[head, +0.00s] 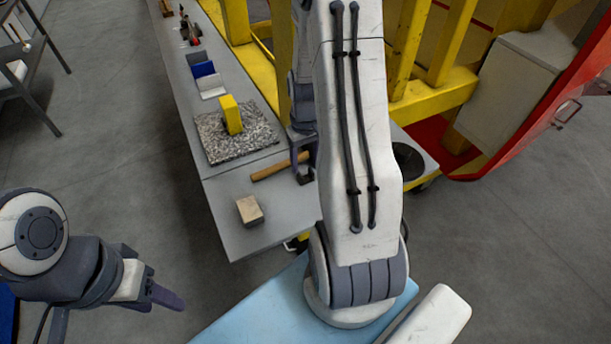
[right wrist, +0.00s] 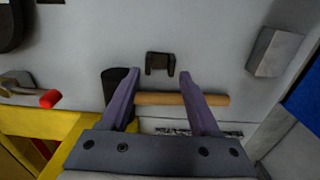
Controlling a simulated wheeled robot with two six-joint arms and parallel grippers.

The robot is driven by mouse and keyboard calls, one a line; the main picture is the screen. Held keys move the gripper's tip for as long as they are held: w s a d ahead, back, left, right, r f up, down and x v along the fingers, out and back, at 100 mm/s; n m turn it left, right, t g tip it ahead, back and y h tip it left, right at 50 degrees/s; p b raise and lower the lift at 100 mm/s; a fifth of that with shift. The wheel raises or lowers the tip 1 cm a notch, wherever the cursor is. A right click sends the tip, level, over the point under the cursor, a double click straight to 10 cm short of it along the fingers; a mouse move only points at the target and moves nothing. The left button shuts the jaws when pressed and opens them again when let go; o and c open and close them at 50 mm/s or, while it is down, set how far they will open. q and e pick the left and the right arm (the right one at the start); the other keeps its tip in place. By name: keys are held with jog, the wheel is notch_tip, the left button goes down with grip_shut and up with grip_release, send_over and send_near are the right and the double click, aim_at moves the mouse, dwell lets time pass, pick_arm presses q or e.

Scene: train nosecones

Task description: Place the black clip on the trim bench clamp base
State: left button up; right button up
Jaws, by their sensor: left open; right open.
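The black clip (right wrist: 160,63) lies on the grey bench in the right wrist view, just beyond my right fingertips and roughly centred between them. In the head view it seems to be the small dark piece (head: 305,177) beside my right arm. My right gripper (right wrist: 161,77) is open and empty above the bench, over a wooden handle; in the head view my arm mostly hides it. My left gripper (head: 165,297) is at the lower left, away from the bench, open and apparently empty. I cannot surely identify the clamp base.
The wooden-handled tool (head: 280,166) with a dark head (right wrist: 116,86) lies by the clip. A wooden block (head: 250,210) sits at the near bench end. A yellow block (head: 231,115) stands on a speckled plate (head: 222,149). Bins (head: 205,73) are farther along. Yellow framing (head: 438,94) borders the right.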

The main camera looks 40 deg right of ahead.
aim_at(305, 178)
notch_tip(305, 178, down, 5)
jog(key=shift+p, duration=0.65)
grip_shut()
jog(key=shift+r, duration=0.15)
